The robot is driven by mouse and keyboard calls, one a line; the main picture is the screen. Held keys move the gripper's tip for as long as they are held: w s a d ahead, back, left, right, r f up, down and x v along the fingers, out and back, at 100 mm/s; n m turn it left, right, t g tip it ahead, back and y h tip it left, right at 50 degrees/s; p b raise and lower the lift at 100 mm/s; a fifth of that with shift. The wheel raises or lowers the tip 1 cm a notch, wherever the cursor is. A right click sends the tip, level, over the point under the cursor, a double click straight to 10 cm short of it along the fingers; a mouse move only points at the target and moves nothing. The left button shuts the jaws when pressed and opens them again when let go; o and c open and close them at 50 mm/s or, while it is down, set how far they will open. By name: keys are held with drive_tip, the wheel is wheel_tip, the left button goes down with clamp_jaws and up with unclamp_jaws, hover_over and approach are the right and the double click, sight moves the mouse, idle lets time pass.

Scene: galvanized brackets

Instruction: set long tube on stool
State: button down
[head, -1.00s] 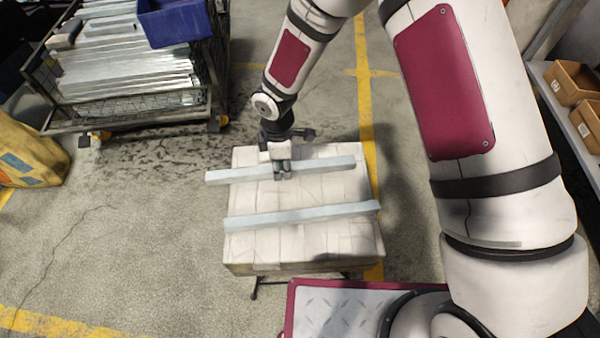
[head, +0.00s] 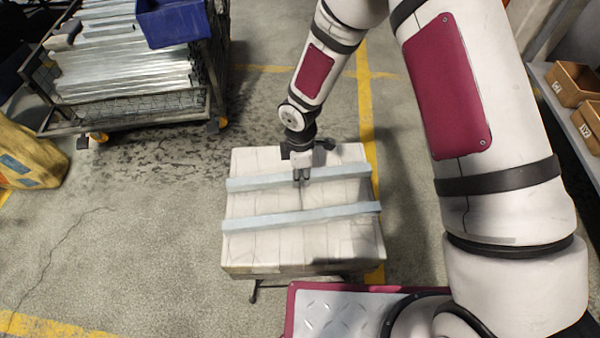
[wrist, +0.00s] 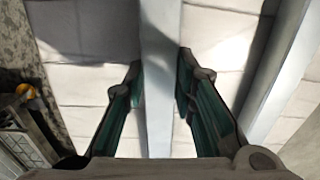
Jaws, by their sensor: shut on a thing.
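The stool (head: 260,248) has a pale, tiled-looking square top and stands in front of me. My gripper (head: 301,178) is over the far half of its top, pointing down. It is shut on a long tube (head: 342,174), a pale grey square bar held near its middle. That tube lies crosswise over the stool, its ends about at the left and right edges; I cannot tell whether it touches the top. In the wrist view the held tube (wrist: 158,40) runs between the two green-lined fingers (wrist: 160,85). A second long tube (head: 300,216) rests on the stool's nearer half, apart from the held one.
A wire cart (head: 140,115) stacked with metal bars (head: 130,70) and a blue bin (head: 175,22) stands at the back left. A yellow object (head: 30,158) is at the left edge. The floor left of the stool is clear.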

drive_tip(key=shift+f, duration=0.15)
drive_tip(key=c, duration=1.3)
unclamp_jaws()
wheel_tip(320, 180, up, 12)
drive_tip(key=p, duration=0.3)
drive_tip(key=shift+r, duration=0.2)
